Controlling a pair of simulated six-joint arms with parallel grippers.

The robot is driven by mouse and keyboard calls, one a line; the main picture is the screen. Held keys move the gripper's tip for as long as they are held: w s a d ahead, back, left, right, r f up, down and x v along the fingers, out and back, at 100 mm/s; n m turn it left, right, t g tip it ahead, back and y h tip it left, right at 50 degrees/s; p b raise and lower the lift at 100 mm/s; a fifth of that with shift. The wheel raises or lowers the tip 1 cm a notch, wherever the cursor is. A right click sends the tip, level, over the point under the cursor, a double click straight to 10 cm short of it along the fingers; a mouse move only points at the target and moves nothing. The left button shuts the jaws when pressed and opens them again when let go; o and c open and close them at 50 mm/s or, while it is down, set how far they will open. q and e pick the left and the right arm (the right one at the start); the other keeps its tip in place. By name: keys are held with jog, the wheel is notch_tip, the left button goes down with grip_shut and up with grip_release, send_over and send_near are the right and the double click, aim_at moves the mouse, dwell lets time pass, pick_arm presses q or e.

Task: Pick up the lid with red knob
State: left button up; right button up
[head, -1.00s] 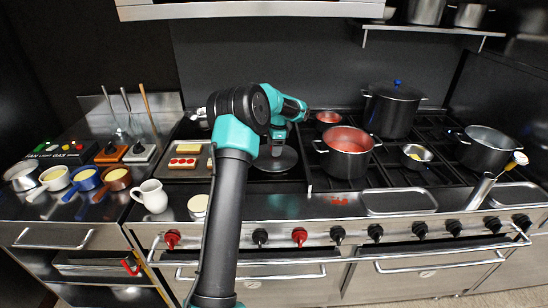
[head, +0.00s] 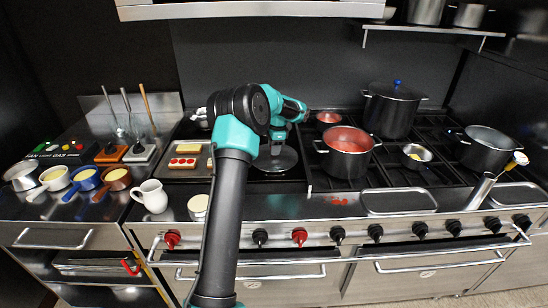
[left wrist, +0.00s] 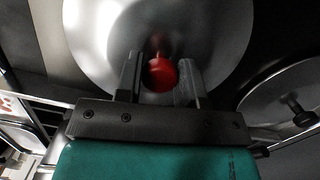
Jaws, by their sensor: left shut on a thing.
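The lid with red knob (left wrist: 95,35) is a round, shiny metal disc that fills the top of the left wrist view. Its red knob (left wrist: 160,75) sits between the two fingers of my left gripper (left wrist: 160,80), which is shut on it. In the head view the lid (head: 276,161) shows below my left gripper (head: 278,142), over the dark left part of the stove top. The arm partly covers it. My right gripper is not in view.
A second lid with a dark knob (left wrist: 270,105) lies at the right in the left wrist view. A red-filled pot (head: 347,150) and a tall dark pot (head: 392,110) stand to the right.

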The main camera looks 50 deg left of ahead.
pick_arm(q)
grip_shut()
jog(key=shift+r, duration=0.15)
jog(key=shift+r, duration=1.3)
jog(key=shift+s+d+r, duration=0.25)
jog(key=shift+d+r, duration=0.05)
jog(key=shift+r, duration=0.1)
jog(key=s+d+r, duration=0.1)
jog(key=s+d, duration=0.9)
jog(key=d, duration=0.1)
jog(key=shift+d+r, duration=0.15)
jog(key=shift+d, duration=0.05)
